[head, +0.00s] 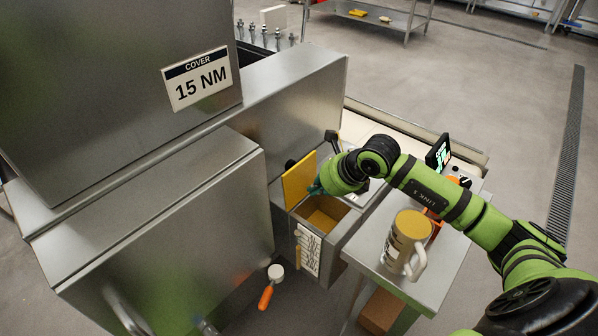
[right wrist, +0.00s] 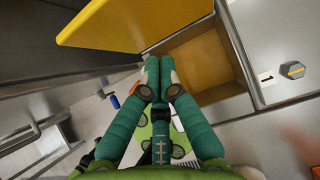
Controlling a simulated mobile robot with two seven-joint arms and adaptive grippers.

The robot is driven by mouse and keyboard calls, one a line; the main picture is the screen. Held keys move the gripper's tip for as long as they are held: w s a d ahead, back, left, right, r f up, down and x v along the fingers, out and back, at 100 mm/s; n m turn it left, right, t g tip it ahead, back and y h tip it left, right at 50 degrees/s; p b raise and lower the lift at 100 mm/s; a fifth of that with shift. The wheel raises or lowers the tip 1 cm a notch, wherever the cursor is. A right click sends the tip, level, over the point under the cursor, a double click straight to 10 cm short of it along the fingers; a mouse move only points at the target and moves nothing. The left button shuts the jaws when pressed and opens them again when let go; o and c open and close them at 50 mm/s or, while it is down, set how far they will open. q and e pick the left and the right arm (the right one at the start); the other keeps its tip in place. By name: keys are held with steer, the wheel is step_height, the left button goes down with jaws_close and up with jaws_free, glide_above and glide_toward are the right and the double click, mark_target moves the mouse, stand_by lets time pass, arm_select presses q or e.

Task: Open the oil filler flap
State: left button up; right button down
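The yellow oil filler flap (head: 299,180) stands raised, close to upright, at the left side of a box-like opening (head: 325,212) with a tan inside. In the right wrist view the flap (right wrist: 140,22) crosses the upper left, and the open compartment (right wrist: 200,70) lies beside it. My right gripper (head: 316,187) is beside the flap, above the opening. In the right wrist view its two teal fingers (right wrist: 159,62) meet at their tips with nothing visible between them. I cannot tell whether they touch the flap. My left gripper is not in view.
Metal housings fill the left, one with a "15 NM" cover sign (head: 197,80). An orange-handled tool (head: 269,288) shows lower down.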

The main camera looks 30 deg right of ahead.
steer(key=shift+w+d+r, duration=0.1)
steer(key=shift+w+d, duration=0.05)
steer(key=shift+w, duration=1.3)
steer(key=shift+r, duration=0.15)
steer(key=shift+s+a+r, duration=0.1)
steer(key=shift+a+r, duration=0.1)
steer(key=shift+r, duration=0.05)
steer(key=shift+a+r, duration=0.1)
steer(key=shift+r, duration=0.05)
steer(key=shift+w+a, duration=0.1)
steer(key=shift+w, duration=0.25)
steer(key=shift+w+b, duration=0.3)
steer(key=shift+s+d, duration=0.2)
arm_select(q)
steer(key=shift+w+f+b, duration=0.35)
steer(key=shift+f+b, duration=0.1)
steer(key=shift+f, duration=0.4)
arm_select(e)
glide_toward(301, 179)
steer(key=shift+s+d+f, duration=0.25)
steer(key=shift+s+f, duration=0.35)
steer(key=shift+s+d+f, duration=0.25)
steer(key=shift+s+f, duration=0.3)
steer(key=shift+f, duration=0.05)
steer(key=shift+s+d+f, duration=0.3)
steer(key=shift+s+f, duration=0.3)
steer(key=shift+f, duration=0.05)
